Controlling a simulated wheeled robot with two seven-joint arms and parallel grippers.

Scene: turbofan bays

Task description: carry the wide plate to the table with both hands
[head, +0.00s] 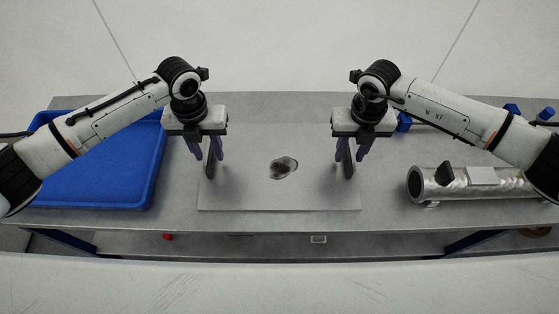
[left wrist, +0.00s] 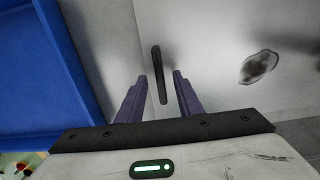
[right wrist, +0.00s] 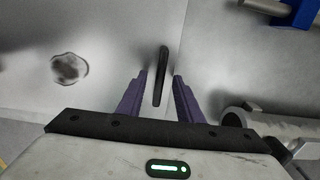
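The wide plate (head: 280,198) is a flat grey sheet with a dark blotch near its middle; it appears to lie flat on the grey table (head: 385,195). It has an upright black handle near each side, a left one (left wrist: 158,75) and a right one (right wrist: 160,75). My left gripper (head: 208,154) points down over the left handle, its purple fingers apart on either side of it with gaps showing. My right gripper (head: 352,154) is likewise open around the right handle, with gaps on both sides.
A blue tray (head: 100,190) sits on the table at the left, close to my left gripper. A metal cylinder (head: 478,185) lies at the right, with blue clamp-like parts (head: 512,109) behind it. Bare table shows between plate and cylinder.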

